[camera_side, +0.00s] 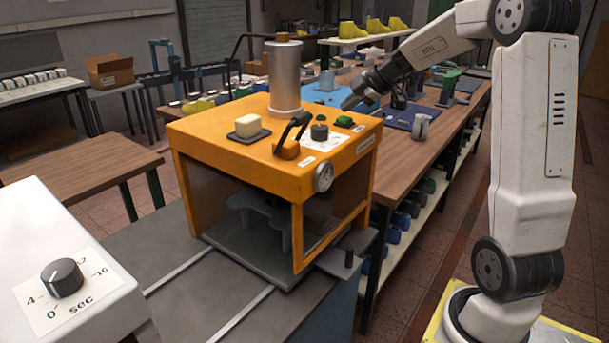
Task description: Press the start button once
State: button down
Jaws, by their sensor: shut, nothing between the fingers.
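An orange press machine (229,136) stands on a grey bench. On its top right is a small green button (345,121). I cannot read a label that marks it as the start button. My gripper (349,103) reaches in from the upper right, tilted down, with its fingers shut and empty. In the picture its tips are just above the green button, with a visible gap. I cannot tell the exact depth between them.
A black knob (319,131) and a black lever (293,133) stand near the button. A metal cylinder (285,75) rises from the machine top, and a cream block (248,125) lies at the left. A wooden table (425,150) with tools stands behind.

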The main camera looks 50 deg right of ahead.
aim_at(348, 118)
jog(key=shift+f, duration=1)
dwell(1.1)
jog(key=shift+r, duration=1)
dwell(0.3)
jog(key=shift+r, duration=2.5)
